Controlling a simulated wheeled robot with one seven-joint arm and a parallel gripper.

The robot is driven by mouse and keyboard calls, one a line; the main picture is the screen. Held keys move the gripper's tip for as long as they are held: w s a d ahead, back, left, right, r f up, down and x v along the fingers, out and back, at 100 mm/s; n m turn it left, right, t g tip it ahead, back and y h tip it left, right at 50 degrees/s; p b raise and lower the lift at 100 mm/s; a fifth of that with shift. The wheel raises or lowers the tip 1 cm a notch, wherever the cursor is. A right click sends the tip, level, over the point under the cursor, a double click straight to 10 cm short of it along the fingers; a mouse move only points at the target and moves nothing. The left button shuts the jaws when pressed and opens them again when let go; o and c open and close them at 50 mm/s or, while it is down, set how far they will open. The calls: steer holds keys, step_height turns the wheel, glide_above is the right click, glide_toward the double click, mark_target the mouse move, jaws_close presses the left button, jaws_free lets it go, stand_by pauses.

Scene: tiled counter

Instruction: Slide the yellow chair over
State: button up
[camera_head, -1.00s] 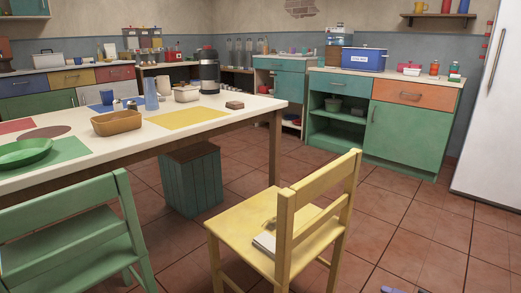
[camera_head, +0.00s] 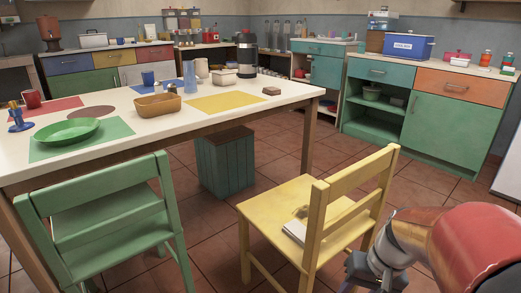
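The yellow chair (camera_head: 275,207) stands on the tiled floor in the lower middle, beside the table's near right corner. Its slatted backrest faces right, toward my arm. My arm enters at the lower right, red and silver. My gripper (camera_head: 358,272) is at the bottom edge, close to the right of the chair's backrest. Its fingers are cut off or too dark to read, and I cannot tell if it touches the chair.
The white table (camera_head: 212,118) holds a green plate, a basket, cups and a yellow mat. A green chair (camera_head: 110,222) stands at the lower left. A teal slatted bin (camera_head: 225,162) is under the table. Open floor lies between the yellow chair and the green cabinets (camera_head: 450,128).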

steer(key=s+a+r+n+t+h, duration=0.1)
steer(key=s+a+r+t, duration=0.1)
steer(key=r, duration=0.3)
steer(key=s+a+r+n+t+h+p, duration=0.1)
steer(key=s+a+r+t, duration=0.1)
steer(key=s+r, duration=0.3)
steer(key=shift+s+a+r+t+h, duration=0.3)
steer(key=shift+a+r+t+h, duration=0.1)
steer(key=shift+a+r, duration=0.25)
